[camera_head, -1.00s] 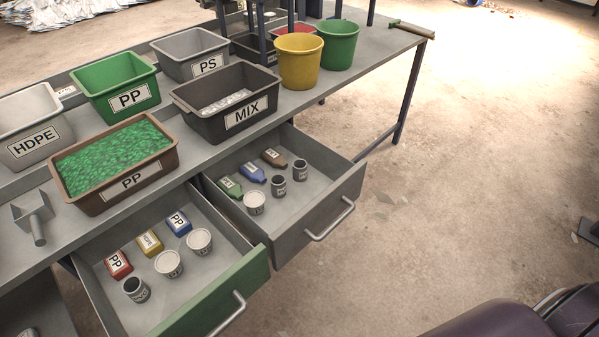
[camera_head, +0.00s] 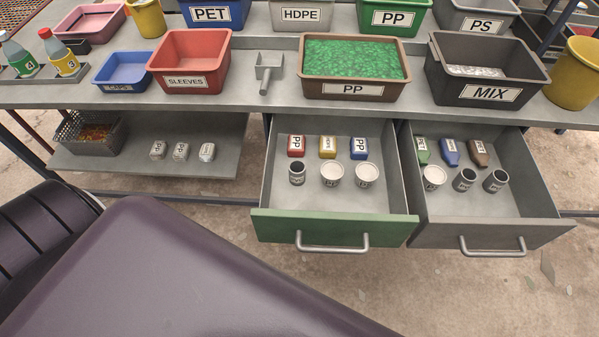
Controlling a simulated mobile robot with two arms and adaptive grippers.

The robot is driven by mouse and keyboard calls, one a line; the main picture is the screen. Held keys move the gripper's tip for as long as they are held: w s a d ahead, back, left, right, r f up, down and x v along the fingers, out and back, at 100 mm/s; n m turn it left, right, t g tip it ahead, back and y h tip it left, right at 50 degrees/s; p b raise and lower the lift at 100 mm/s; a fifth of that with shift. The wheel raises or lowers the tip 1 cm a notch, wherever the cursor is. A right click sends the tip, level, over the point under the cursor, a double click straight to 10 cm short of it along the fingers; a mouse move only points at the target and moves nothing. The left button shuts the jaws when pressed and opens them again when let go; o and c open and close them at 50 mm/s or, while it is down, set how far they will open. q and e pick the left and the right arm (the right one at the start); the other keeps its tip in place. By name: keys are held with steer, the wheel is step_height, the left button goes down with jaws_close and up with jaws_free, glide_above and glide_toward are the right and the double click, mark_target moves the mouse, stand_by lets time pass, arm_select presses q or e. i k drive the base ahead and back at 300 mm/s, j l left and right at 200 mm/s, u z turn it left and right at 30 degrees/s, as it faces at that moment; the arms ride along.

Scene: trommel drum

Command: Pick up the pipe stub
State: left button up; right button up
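Short dark grey open-topped cylinders with pale labels look like pipe stubs. One dark cylinder (camera_head: 297,173) stands upright at the left of the front row in the green-fronted open drawer (camera_head: 335,228). A second dark cylinder (camera_head: 464,180) and a third dark cylinder (camera_head: 495,182) stand upright in the grey-fronted open drawer (camera_head: 490,234). Their labels are too small to read, so I cannot tell which is the pipe stub. Neither of my grippers is in view.
Two white tubs (camera_head: 332,174) and a red, a yellow and a blue block share the green-fronted drawer. A white tub (camera_head: 433,178) and several bottles share the grey one. Bins, including the MIX bin (camera_head: 488,95), stand on the bench above. Floor shows below the drawers.

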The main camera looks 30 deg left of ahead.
mark_target(297, 168)
steer(key=l+u, duration=0.1)
steer(key=u, duration=0.65)
steer(key=l+u, duration=0.1)
steer(key=u, duration=0.25)
steer(key=k, duration=0.05)
